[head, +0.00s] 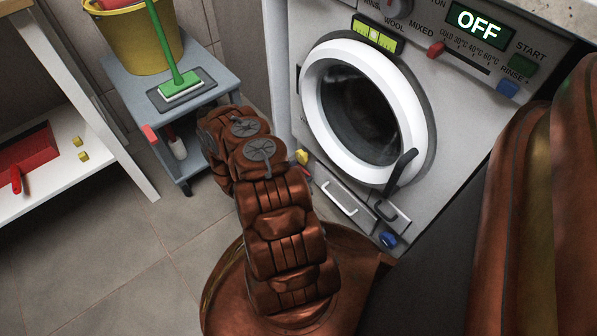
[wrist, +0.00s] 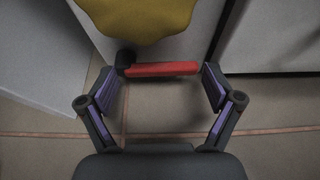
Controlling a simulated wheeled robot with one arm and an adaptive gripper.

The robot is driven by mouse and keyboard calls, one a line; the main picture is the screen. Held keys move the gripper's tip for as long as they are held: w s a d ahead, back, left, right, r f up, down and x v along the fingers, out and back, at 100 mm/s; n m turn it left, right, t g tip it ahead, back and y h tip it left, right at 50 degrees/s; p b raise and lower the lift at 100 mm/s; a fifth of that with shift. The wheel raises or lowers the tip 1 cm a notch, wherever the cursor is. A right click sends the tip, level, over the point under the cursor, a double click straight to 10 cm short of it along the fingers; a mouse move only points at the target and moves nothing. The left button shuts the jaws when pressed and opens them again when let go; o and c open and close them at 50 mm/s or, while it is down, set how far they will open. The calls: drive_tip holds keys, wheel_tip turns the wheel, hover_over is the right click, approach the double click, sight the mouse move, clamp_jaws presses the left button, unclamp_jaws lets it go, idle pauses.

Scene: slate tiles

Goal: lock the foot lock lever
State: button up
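In the wrist view a red lever (wrist: 162,69) with a black pivot at its left end lies crosswise just beyond my gripper (wrist: 159,75). It fits the foot lock lever. My gripper is open, its two fingertips wide apart near the lever's two ends. I cannot tell whether they touch it. A rounded yellow part (wrist: 138,20) is just above the lever. In the head view my arm hides the gripper. A small yellow part (head: 302,157) and a bit of red show beside the arm, at the washing machine (head: 284,85).
A grey trolley (head: 204,94) with a yellow bucket (head: 145,40) and green mop (head: 180,86) stands left of my arm. A white shelf (head: 90,165) with a red dustpan (head: 30,160) is far left. Tiled floor (head: 120,260) is clear at lower left.

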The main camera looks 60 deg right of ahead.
drive_tip(key=shift+o, duration=1.1)
drive_tip(key=shift+s, duration=0.55)
drive_tip(key=shift+w+a+r, duration=0.1)
drive_tip(key=shift+w, duration=0.15)
drive_tip(key=v, duration=1.1)
drive_tip(key=shift+w+a+r, duration=0.1)
drive_tip(key=shift+w+a, duration=0.15)
drive_tip(key=shift+r, duration=0.1)
